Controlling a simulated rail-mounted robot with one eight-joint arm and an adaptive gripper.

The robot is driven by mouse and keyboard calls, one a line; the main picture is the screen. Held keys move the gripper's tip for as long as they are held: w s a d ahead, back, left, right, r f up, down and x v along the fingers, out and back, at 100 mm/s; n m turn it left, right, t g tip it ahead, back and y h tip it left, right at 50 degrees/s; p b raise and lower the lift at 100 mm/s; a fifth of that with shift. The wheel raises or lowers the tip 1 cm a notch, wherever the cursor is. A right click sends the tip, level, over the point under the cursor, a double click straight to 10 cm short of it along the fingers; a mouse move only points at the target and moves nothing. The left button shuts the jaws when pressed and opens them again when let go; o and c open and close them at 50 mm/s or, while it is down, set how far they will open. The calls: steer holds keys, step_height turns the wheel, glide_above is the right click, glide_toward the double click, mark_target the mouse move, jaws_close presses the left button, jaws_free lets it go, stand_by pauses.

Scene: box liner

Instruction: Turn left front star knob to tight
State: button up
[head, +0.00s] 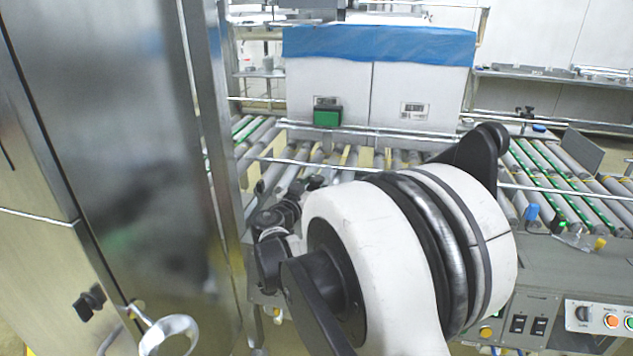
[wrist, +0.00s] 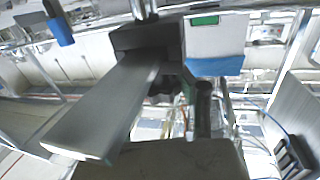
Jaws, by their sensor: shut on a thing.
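In the head view my gripper (head: 283,208) is at the near edge of the roller conveyor, partly hidden behind my white and black arm. In the wrist view a dark, lobed shape, which looks like the star knob (wrist: 163,86), sits under a dark block at the centre. My gripper is shut on it, but the contact is mostly hidden by wide grey parts in the foreground. The knob cannot be made out in the head view. How far it is turned cannot be told.
A white box with blue liner (head: 375,85) stands on the roller conveyor (head: 310,170) behind my gripper. A tall metal cabinet (head: 120,150) is close on the left. A control panel (head: 600,320) with coloured buttons is at the lower right. Metal rails cross the conveyor.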

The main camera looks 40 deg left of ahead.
mark_target(317, 177)
steer(key=m+h, duration=0.3)
steer(key=h, duration=0.1)
steer(key=m+h+p, duration=0.1)
steer(key=m+h, duration=0.1)
steer(key=h, duration=0.3)
steer(key=shift+m, duration=0.4)
steer(key=shift+g+h, duration=0.3)
steer(key=o, duration=1.2)
steer(key=shift+o, duration=0.2)
step_height(317, 177, up, 10)
